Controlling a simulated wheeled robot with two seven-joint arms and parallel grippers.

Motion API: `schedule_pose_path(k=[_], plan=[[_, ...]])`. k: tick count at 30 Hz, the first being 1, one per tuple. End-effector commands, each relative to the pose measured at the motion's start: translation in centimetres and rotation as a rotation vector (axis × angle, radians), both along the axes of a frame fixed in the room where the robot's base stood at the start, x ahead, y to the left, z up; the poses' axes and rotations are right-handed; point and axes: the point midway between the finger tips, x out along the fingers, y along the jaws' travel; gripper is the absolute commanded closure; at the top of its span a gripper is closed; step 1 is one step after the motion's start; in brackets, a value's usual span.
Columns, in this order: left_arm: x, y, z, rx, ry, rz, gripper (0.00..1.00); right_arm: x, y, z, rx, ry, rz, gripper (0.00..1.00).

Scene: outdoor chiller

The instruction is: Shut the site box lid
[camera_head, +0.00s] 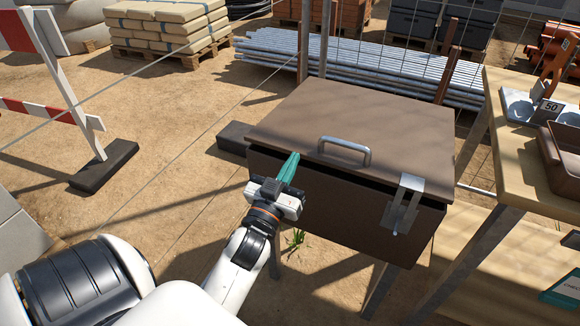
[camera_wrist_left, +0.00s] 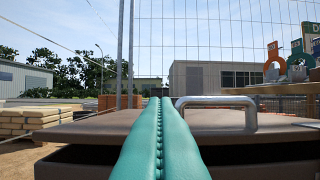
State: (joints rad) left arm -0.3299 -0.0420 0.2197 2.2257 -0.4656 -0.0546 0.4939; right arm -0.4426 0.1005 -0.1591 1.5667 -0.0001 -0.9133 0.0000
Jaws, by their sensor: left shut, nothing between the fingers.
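The brown site box (camera_head: 330,200) stands on legs in front of me. Its lid (camera_head: 385,115) lies nearly flat, with a dark gap between it and the box along the front. A metal handle (camera_head: 345,150) sits near the lid's front edge, and a metal hasp (camera_head: 405,200) hangs at the front right. My left gripper (camera_head: 290,168), with green fingers, is shut and empty at the lid's front edge, left of the handle. In the left wrist view the shut fingers (camera_wrist_left: 160,140) point toward the lid (camera_wrist_left: 95,128), with the handle (camera_wrist_left: 218,101) to their right. I cannot tell whether they touch it. My right gripper is not visible.
A wooden table (camera_head: 492,95) with trays stands close on the right. Metal pipes (camera_head: 370,70) lie behind the box, near wire fencing. A red-and-white barrier (camera_head: 60,80) stands at left. Sandy ground between barrier and box is open.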

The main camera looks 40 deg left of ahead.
Motion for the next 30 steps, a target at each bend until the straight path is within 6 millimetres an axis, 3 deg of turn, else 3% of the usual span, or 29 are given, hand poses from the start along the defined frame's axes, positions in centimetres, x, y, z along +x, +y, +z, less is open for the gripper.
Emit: schedule_pose_path(k=[8,9,12,18,30], plan=[[6.0,1.4,2.0,0.005,-0.005,-0.002,1.00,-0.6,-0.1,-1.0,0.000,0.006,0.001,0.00],[6.2,1.4,1.3,0.002,0.000,0.001,1.00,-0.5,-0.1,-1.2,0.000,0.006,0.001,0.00],[5.8,1.3,-0.4,0.000,0.002,0.000,1.00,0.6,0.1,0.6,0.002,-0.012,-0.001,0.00],[5.7,1.3,-1.9,0.001,0.000,0.000,1.00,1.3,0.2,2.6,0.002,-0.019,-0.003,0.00],[5.7,1.3,-2.2,0.004,-0.001,-0.001,1.00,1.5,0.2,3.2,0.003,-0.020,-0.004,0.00]])
